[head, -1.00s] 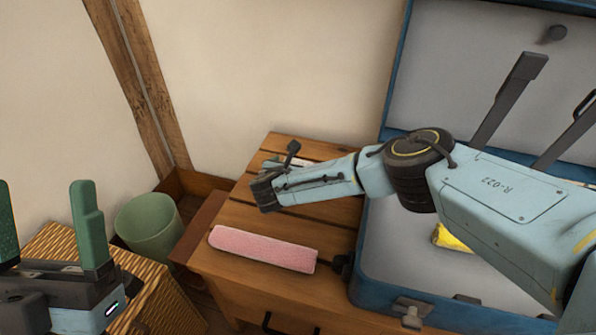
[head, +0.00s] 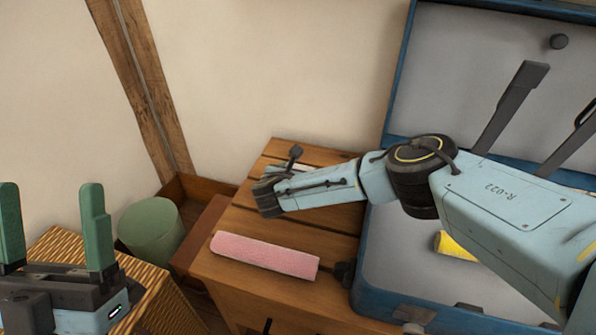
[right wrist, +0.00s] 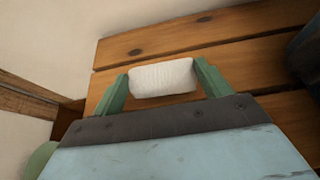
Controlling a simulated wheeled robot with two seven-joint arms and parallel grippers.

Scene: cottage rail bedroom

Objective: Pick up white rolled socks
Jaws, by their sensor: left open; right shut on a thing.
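The white rolled socks (right wrist: 160,74) show in the right wrist view as a white roll over the wooden slats. My right gripper (right wrist: 162,82) has its two green fingers on either end of the roll and is shut on it. I cannot tell whether the roll is clear of the wood. In the head view my right wrist hides most of the fingers and the socks. My left gripper (head: 51,205) is open and empty at the left edge of the head view, above the woven basket.
A pink roll (head: 264,255) lies on the slatted wooden top (head: 322,222). An open blue suitcase (head: 374,293) stands at the right with a yellow item (head: 455,246) inside. A green bin (head: 150,228) and a woven basket (head: 163,303) are at the left.

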